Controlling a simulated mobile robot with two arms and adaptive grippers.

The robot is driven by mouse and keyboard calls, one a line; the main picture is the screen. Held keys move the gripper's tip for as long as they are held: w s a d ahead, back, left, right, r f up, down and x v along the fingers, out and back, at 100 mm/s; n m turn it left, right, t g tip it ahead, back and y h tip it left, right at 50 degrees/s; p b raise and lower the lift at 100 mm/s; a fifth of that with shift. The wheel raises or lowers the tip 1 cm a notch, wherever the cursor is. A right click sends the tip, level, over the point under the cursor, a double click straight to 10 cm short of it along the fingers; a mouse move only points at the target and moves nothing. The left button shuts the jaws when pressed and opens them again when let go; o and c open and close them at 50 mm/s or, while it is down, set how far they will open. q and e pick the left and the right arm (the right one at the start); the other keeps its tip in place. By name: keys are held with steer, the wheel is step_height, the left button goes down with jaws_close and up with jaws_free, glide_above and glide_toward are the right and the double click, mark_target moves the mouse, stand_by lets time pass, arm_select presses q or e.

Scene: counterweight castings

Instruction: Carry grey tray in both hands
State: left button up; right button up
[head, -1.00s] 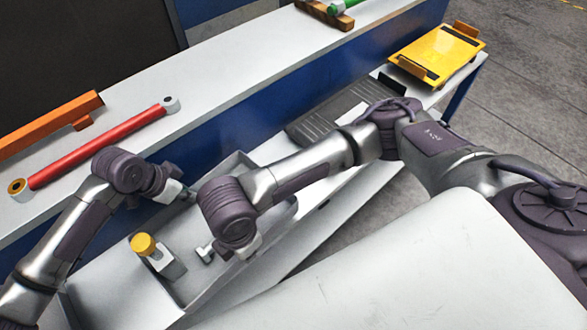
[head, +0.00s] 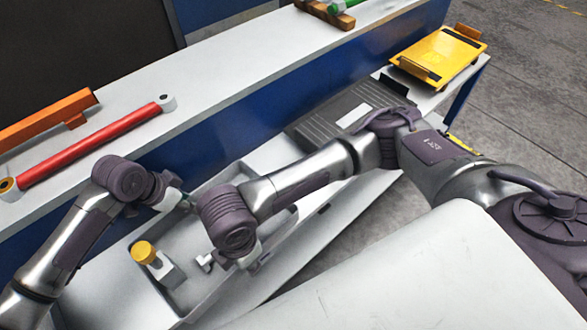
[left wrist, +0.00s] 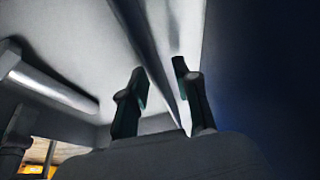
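The grey tray (head: 188,238) is an open, shallow box below the blue-fronted counter in the head view. A grey block with a yellow knob (head: 144,252) and a small pale metal piece (head: 204,262) show in it. My left gripper (head: 184,199) is at the tray's far wall. In the left wrist view its two dark fingers (left wrist: 161,85) stand apart, with a thin grey wall (left wrist: 145,45) running between them and gaps visible. My right gripper (head: 253,262) is at the tray's near side, mostly hidden by my right wrist; its fingers cannot be made out.
A red cylinder (head: 90,146) and an orange bar (head: 45,122) lie on the pale counter (head: 235,72). Grey floor is open at right.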

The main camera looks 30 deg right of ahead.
arm_select(q)
steer(key=v, duration=1.1)
steer(key=shift+a+r, duration=0.15)
steer(key=shift+r, duration=0.15)
steer(key=shift+s+r, duration=0.1)
steer(key=shift+r, duration=0.05)
arm_select(e)
steer(key=shift+r, duration=0.15)
step_height(320, 180, up, 12)
arm_select(q)
steer(key=shift+r, duration=0.1)
